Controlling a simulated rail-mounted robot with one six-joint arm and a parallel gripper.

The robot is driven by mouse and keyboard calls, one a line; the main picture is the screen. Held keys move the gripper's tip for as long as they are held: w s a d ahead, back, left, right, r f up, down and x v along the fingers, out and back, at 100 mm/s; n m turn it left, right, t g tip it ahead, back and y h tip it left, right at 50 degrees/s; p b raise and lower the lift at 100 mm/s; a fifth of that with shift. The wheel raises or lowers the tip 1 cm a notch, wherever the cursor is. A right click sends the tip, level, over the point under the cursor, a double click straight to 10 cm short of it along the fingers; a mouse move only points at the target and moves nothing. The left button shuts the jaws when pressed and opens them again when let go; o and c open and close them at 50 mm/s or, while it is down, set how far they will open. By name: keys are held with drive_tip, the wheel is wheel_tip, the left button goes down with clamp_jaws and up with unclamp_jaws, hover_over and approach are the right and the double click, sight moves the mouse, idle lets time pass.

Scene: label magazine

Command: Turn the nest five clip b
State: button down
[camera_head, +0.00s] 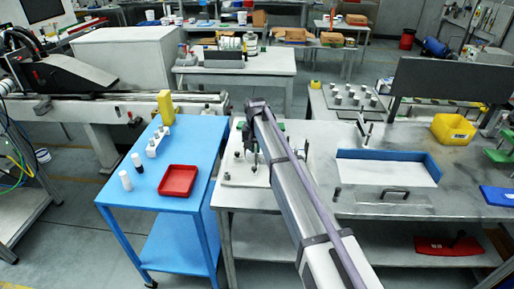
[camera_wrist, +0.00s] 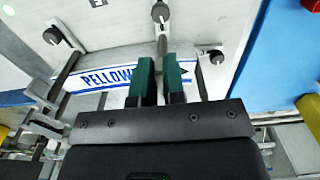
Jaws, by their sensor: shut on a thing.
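My gripper (camera_wrist: 160,70) shows its two green fingers in the wrist view, close together and shut on a narrow grey clip (camera_wrist: 162,46). I take this to be nest five clip b, though no marking on it can be read. A white label strip with blue lettering (camera_wrist: 105,77) passes behind the fingers, which hide part of its text. Black knobs on light bases stand around it, one at the top (camera_wrist: 160,12), one at the left (camera_wrist: 52,36) and one at the right (camera_wrist: 216,57).
A blue cart (camera_head: 190,150) stands left of the fixture, carrying a red tray (camera_head: 178,181), white bottles and a yellow block (camera_head: 165,107). To the right are a blue-walled tray (camera_head: 385,170), a yellow bin (camera_head: 453,129) and a dark upright panel (camera_head: 450,80).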

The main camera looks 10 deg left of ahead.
drive_tip(key=shift+a+m, duration=0.1)
drive_tip(key=shift+m, duration=0.4)
drive_tip(key=c, duration=1.2)
unclamp_jaws()
wheel_tip(320, 180, up, 11)
drive_tip(key=p, duration=1)
drive_tip(key=shift+p, duration=0.4)
drive_tip(key=shift+f, duration=0.1)
